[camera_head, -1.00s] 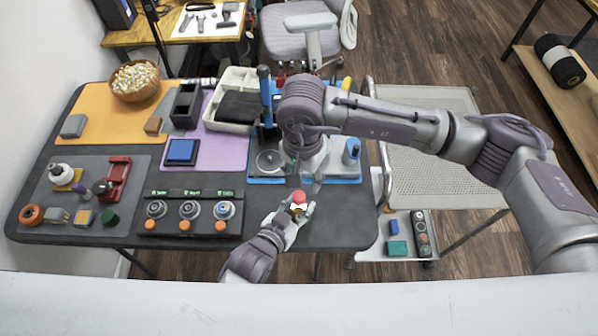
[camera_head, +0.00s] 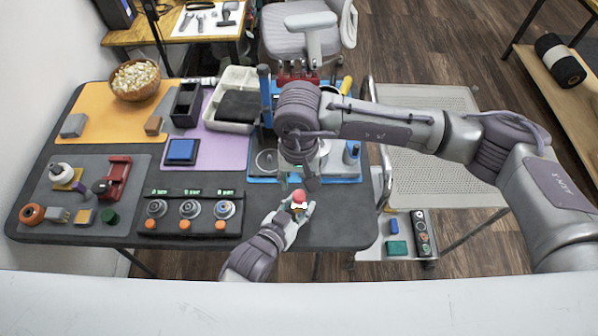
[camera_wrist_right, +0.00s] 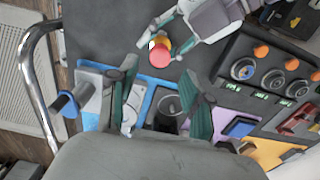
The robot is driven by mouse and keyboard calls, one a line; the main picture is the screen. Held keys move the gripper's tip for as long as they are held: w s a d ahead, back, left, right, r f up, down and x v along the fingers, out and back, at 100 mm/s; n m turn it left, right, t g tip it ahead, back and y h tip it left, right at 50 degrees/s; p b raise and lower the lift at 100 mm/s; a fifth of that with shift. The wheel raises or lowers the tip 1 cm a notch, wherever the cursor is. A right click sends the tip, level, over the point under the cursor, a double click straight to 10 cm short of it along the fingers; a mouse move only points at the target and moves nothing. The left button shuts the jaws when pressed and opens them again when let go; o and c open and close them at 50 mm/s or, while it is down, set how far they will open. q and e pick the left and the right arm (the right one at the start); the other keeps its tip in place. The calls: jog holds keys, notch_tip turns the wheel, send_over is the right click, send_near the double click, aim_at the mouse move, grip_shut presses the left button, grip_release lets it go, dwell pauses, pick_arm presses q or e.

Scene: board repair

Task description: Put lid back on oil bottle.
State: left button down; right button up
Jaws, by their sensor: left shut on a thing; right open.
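My left gripper (camera_head: 297,209) is shut on a small bottle, mostly hidden by its fingers, over the table's front edge. The bottle has a red lid (camera_head: 299,197) on top. In the right wrist view the red lid (camera_wrist_right: 159,55) appears with a yellow part (camera_wrist_right: 162,40) of the bottle beside it. The lid looks seated on the bottle, but I cannot tell how tightly. My right gripper (camera_head: 298,184) is open and empty just above and behind the lid. In the right wrist view its two fingers (camera_wrist_right: 160,75) stand apart on either side of the lid, not touching it.
A control panel with several dials (camera_head: 190,223) lies left of my left gripper. A blue tray (camera_head: 345,181) with tools is behind my right gripper. A grey mat (camera_head: 60,200) with small parts is at far left. A metal cart (camera_head: 430,180) stands right of the table.

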aim_at(299, 195)
jog(key=shift+f, duration=2.8)
jog(key=shift+c, duration=0.2)
